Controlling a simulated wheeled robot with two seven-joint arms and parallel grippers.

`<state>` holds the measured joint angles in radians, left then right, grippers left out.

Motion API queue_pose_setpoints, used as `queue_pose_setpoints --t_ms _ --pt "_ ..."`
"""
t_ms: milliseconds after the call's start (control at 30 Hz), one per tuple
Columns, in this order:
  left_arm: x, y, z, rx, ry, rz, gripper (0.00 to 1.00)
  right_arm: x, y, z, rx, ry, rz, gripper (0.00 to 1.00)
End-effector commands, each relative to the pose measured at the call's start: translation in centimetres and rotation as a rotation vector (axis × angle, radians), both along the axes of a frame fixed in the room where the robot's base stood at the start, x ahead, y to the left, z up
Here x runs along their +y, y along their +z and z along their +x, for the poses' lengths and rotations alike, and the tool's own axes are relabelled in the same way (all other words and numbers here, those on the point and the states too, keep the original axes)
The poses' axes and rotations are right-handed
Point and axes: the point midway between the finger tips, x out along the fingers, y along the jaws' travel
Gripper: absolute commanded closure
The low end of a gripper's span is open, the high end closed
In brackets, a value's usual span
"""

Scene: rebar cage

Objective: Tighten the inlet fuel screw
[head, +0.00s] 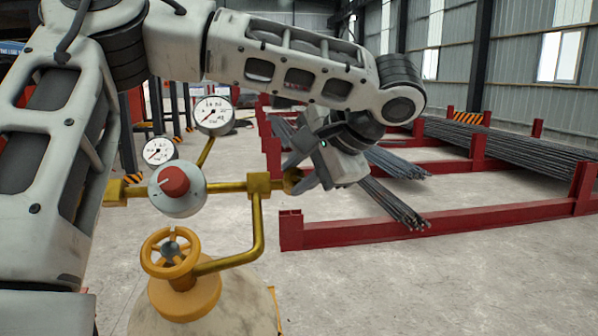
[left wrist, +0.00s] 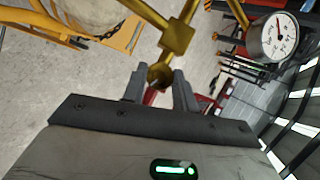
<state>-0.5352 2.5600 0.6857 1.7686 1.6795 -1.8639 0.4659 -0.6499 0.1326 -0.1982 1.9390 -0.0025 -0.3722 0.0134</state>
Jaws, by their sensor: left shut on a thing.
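The inlet fuel screw (head: 291,180) is a brass fitting at the right end of the horizontal brass pipe, partly hidden by my gripper in the head view. In the left wrist view the screw (left wrist: 160,75) shows as a round brass end between the two grey fingers. My left gripper (head: 303,177) comes in from the right side and is shut on it; the fingers also show in the left wrist view (left wrist: 159,82). My right gripper is in neither view.
The pipe carries a regulator with a red knob (head: 173,180), two gauges (head: 214,115) (head: 158,150) and a yellow handwheel (head: 170,253) above a pale tank (head: 245,312). Red racks (head: 360,233) with rebar stand behind on the right. Open concrete floor lies between.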

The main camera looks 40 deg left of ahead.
Motion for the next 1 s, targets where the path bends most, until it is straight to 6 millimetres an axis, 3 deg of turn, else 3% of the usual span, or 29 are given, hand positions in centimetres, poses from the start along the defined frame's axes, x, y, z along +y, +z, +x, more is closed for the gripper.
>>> queue_pose_setpoints --t_ms 800,833,1000 --pt "-0.07 0.12 0.06 0.063 -0.077 0.058 0.94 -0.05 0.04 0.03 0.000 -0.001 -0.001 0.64" --pt "-0.07 0.12 0.05 0.063 -0.077 0.058 0.63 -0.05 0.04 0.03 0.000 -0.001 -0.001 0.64" --pt "-0.06 0.05 0.03 0.065 -0.075 0.056 0.62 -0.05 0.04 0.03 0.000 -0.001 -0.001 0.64"
